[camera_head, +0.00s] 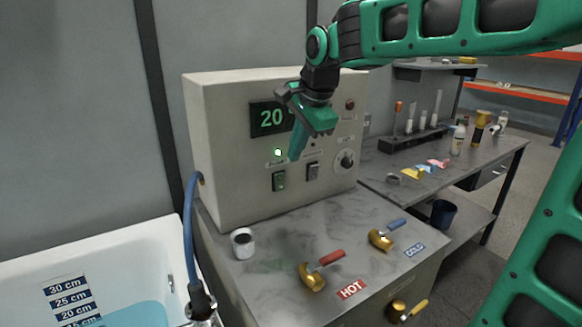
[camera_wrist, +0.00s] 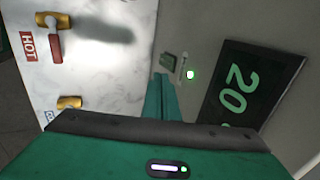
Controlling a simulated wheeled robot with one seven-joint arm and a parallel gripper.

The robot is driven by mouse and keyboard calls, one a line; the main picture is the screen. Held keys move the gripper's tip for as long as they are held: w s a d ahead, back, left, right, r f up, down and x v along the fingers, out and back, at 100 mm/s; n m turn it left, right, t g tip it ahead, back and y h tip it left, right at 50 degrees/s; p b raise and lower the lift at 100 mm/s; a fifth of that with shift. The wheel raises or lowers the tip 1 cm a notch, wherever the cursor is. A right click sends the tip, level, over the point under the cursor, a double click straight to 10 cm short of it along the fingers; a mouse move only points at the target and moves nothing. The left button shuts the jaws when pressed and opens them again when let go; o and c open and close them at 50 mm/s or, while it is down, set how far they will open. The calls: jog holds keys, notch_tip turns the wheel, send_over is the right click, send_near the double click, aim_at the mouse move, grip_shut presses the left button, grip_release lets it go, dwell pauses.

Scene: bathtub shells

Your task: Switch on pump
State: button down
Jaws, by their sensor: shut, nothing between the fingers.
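The beige control box (camera_head: 225,150) stands on the counter, with a display (camera_head: 268,119) reading 20. A green lamp (camera_head: 278,153) is lit above a left rocker switch (camera_head: 279,181). A second, dark rocker switch (camera_head: 313,170) sits to its right. Their labels are too small to read, so I cannot tell which is the pump's. My gripper (camera_head: 295,155) is shut and empty, pointing down in front of the panel, its tips above and between the switches. In the wrist view, the fingers (camera_wrist: 160,95) reach toward a switch (camera_wrist: 167,62) beside the lit lamp (camera_wrist: 190,75); contact cannot be told.
A knob (camera_head: 344,160) and a dark red lamp (camera_head: 350,104) are on the panel's right. A white cup (camera_head: 243,243), red-handled HOT valve (camera_head: 315,275) and blue-handled COLD valve (camera_head: 384,237) are on the counter. The bathtub (camera_head: 145,262) and blue hose (camera_head: 189,230) are at left.

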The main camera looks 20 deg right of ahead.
jog(key=shift+s+r, duration=0.15)
jog(key=shift+r, duration=0.85)
jog(key=shift+s+r, duration=0.15)
jog(key=shift+r, duration=0.85)
